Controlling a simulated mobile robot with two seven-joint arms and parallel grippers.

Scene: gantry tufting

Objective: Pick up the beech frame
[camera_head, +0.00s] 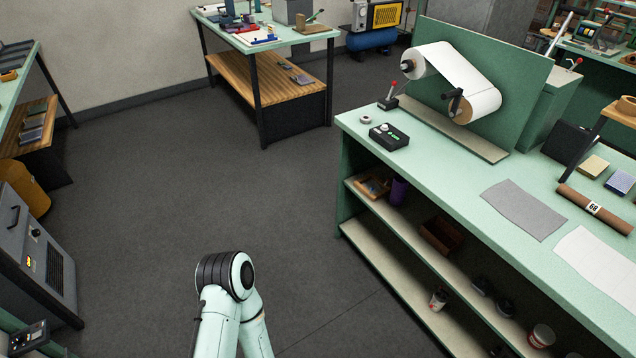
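I cannot make out a beech frame for certain. A small orange-brown wooden piece (374,185) lies at the left end of the upper shelf under the green bench on the right; it is too small to tell whether it is a frame. Neither gripper is in view. Only a bent, pale green arm link of mine with a black joint shows at the bottom, over the floor and apart from the bench.
The green bench (468,178) carries a paper roll unit (468,75), a black control box (389,136), a grey sheet (523,209) and a brown tube (577,202). Another table (285,38) stands at the back. A grey cabinet (30,250) stands left. The middle floor (200,190) is clear.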

